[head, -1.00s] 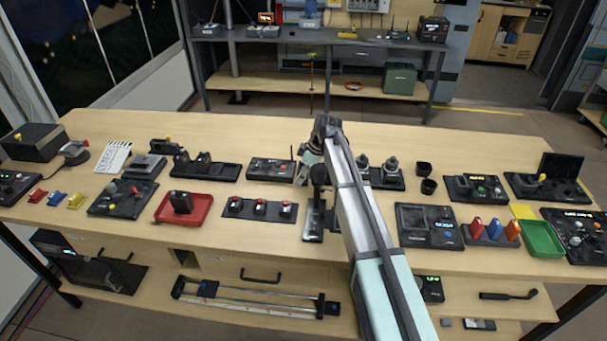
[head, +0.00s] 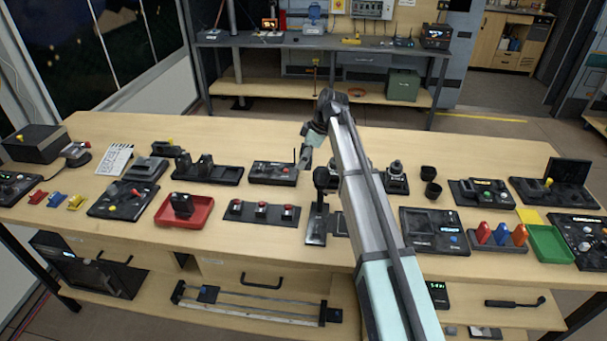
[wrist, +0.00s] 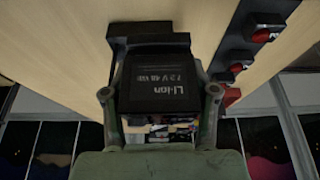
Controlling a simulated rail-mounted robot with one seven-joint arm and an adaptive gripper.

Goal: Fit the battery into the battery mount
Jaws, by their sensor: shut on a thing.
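My gripper (head: 309,155) is high over the middle of the table in the head view, partly hidden by my arm. In the wrist view its two fingers (wrist: 160,105) are shut on the sides of the battery (wrist: 158,78), a black block with inverted white "Li-ion" lettering. In the head view I cannot pick the battery out clearly. A dark block (wrist: 140,30) shows just past the battery in the wrist view. I cannot tell whether it is the battery mount or touches the battery. A black upright piece on a base (head: 317,230) stands near my gripper.
A panel with three red buttons (head: 262,212) lies left of that base; it also shows in the wrist view (wrist: 245,45). A radio-like box (head: 272,173) and a red tray (head: 196,219) are further left. A control box (head: 432,232) lies right of my arm.

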